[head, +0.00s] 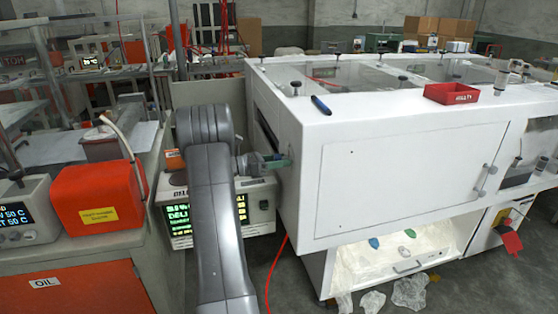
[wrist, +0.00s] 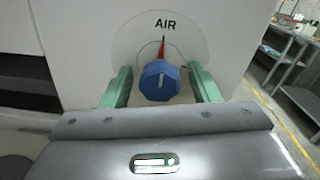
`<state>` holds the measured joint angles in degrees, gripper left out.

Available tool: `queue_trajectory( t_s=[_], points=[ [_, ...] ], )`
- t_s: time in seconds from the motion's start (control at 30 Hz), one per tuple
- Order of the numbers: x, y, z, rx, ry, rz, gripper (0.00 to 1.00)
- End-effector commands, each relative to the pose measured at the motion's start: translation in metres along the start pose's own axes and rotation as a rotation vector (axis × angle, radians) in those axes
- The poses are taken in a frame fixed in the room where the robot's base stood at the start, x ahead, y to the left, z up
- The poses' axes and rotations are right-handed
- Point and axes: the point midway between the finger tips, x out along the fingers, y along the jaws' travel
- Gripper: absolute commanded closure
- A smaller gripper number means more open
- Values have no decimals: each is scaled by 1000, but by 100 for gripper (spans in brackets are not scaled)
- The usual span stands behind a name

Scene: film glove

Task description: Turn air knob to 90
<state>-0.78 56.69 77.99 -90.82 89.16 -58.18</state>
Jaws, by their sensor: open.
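The air knob (wrist: 160,80) is a blue ribbed knob on a round pale dial plate marked AIR, seen in the wrist view. A red-orange pointer (wrist: 163,46) stands almost straight up above it, and a pale line on the knob's face is also near upright. My gripper (wrist: 160,88) is open, with one green finger on each side of the knob and visible gaps between. In the head view my gripper (head: 277,162) is at the left end of the white cabinet (head: 400,165); the knob is not visible there.
A display unit (head: 262,202) stands behind my arm, left of the cabinet. A red hose (head: 275,272) runs on the floor below. A red tray (head: 451,93) and a dark blue pen (head: 321,105) lie on the cabinet top. An orange container (head: 98,198) sits on the left bench.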

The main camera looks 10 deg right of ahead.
Motion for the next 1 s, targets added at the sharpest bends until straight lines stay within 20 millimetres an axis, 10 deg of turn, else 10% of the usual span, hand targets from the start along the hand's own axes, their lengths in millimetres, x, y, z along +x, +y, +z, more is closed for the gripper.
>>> queue_trajectory(
  t_s=[0.27,0.5,1.0],
  points=[
    [2,0,0,0,0,0,45],
    [2,0,0,0,0,0,89],
    [1,2,-4,127,0,0,89]
  ],
)
